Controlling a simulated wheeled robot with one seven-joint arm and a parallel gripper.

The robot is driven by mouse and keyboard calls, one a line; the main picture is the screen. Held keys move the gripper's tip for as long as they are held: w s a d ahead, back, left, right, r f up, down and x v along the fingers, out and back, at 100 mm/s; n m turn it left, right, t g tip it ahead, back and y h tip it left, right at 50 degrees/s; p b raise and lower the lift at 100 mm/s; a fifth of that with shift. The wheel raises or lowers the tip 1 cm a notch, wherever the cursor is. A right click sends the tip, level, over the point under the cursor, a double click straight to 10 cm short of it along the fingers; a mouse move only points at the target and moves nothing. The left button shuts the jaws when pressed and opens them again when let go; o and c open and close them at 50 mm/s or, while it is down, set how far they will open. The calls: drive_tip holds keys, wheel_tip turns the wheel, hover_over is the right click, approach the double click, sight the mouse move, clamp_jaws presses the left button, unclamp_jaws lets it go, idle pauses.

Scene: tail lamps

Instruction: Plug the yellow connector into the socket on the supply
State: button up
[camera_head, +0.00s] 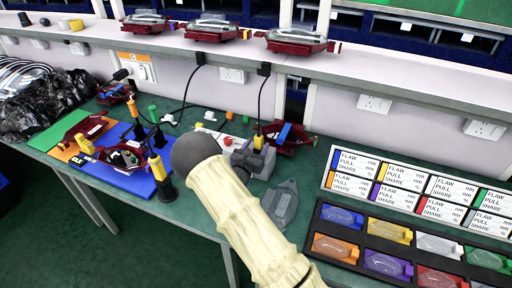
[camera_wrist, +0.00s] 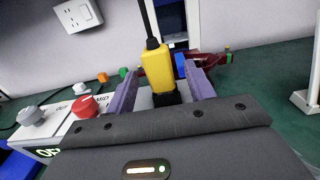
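The yellow connector (camera_head: 258,141) stands roughly upright with a black cable rising from its top. In the wrist view the yellow connector (camera_wrist: 157,68) shows a black lower part and lies between the two fingers. My gripper (camera_head: 254,158) is low over the table; its purple-grey fingers (camera_wrist: 163,88) flank the connector's lower part. The supply (camera_wrist: 60,128) is a white box left of my gripper, with a red knob and a grey knob. The supply's top (camera_head: 212,132) is partly hidden in the head view. I cannot make out its socket.
A red lamp housing (camera_head: 292,138) lies right behind my gripper. A grey clear lens (camera_head: 283,205) lies to the right. A blue mat (camera_head: 128,178) with lamp parts and yellow tools is at left. A black tray (camera_head: 314,221) of coloured lenses and label cards (camera_head: 399,175) fill the right.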

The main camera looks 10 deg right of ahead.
drive_tip(key=b+v, duration=0.2)
drive_tip(key=v, duration=1.5)
drive_tip(key=shift+s, duration=0.2)
drive_tip(key=shift+a, duration=0.1)
idle(1.2)
